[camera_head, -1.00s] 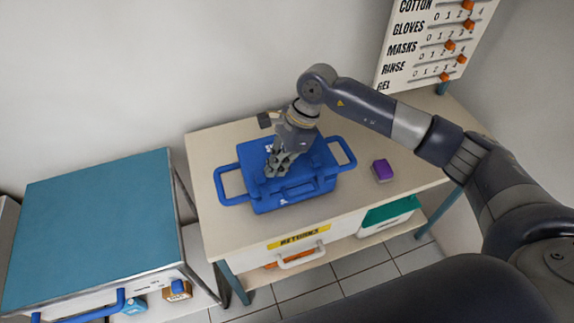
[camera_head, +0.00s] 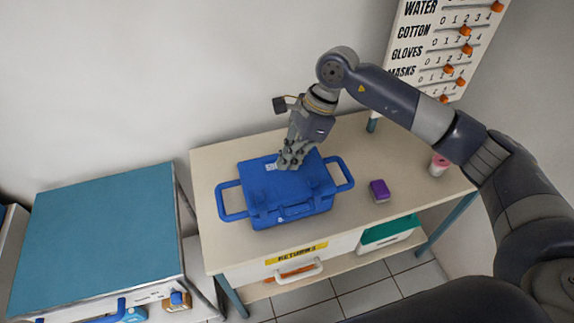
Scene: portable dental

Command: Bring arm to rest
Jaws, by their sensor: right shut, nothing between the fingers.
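My right gripper (camera_head: 291,158) is shut and empty. In the head view it shows in front of the back right part of the lid of a blue case (camera_head: 272,187); I cannot tell the exact gap between them. The case is closed and stands on a beige table, with a loop handle on each side. My right arm (camera_head: 395,100) reaches in from the right and bends down at the wrist. My left gripper is not in view.
A purple block (camera_head: 379,190) and a pink-and-white container (camera_head: 438,165) stand on the table (camera_head: 345,225) to the right. A teal-topped unit (camera_head: 95,230) stands at the left. A supply board (camera_head: 440,50) is at the back right. The table's front strip is clear.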

